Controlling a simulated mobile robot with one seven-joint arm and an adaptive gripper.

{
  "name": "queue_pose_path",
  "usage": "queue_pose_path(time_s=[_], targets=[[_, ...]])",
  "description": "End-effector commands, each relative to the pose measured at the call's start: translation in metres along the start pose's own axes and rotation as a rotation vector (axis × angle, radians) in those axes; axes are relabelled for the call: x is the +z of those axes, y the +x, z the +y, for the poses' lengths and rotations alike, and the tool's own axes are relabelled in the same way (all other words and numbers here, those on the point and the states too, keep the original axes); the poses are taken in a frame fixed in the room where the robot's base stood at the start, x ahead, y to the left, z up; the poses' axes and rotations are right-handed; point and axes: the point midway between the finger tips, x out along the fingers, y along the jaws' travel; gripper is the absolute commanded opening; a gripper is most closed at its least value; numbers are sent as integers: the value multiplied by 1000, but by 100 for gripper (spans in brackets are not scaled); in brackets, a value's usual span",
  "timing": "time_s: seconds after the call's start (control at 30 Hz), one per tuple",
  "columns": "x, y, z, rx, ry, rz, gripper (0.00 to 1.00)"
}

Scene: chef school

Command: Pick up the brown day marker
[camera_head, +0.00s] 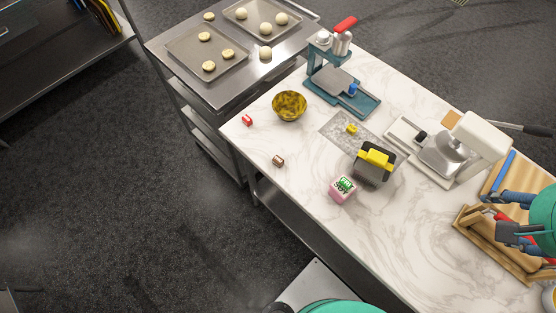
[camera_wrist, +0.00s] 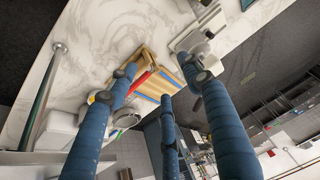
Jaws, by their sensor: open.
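A small brown block (camera_head: 278,160), which looks like the brown day marker, lies on the marble counter near its left edge. A similar small red block (camera_head: 247,120) lies up and left of it. My gripper (camera_head: 494,213) is at the right of the head view, over the wooden rack, far from the brown block. It is open and empty. In the wrist view its blue fingers (camera_wrist: 160,75) are spread, with the rack and counter beyond. The brown block does not show in the wrist view.
A yellow patterned bowl (camera_head: 289,106), a pink-and-white box (camera_head: 343,189) and a black-and-yellow holder (camera_head: 374,163) stand around the brown block. A wooden rack (camera_head: 494,245) is under my gripper.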

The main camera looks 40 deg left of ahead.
Motion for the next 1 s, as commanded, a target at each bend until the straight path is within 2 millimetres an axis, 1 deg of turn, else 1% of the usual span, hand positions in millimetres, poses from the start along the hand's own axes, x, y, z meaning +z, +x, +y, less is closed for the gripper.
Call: queue_pose_path(time_s=[0.03,0.13,0.27,0.3,0.37,0.53,0.67,0.7,0.77,0.8,0.87,0.9,0.97,1.0], targets=[[-7,6,-13,-12,-7,-20,50],[-20,16,-39,-31,-9,-52,50],[-33,32,-76,-50,-13,-94,50],[-35,37,-88,-55,-14,-108,50],[-39,46,-107,-61,-16,-128,50],[-43,69,-162,-72,-23,-183,50],[-38,88,-207,-74,-31,-225,50],[-36,94,-221,-73,-33,-238,50],[-31,103,-242,-71,-37,-256,50],[-26,109,-256,-69,-39,-269,50],[-19,118,-278,-65,-44,-286,50],[-14,124,-292,-63,-47,-297,50],[-4,133,-313,-56,-51,-315,50],[4,139,-327,-53,-55,-325,50]])
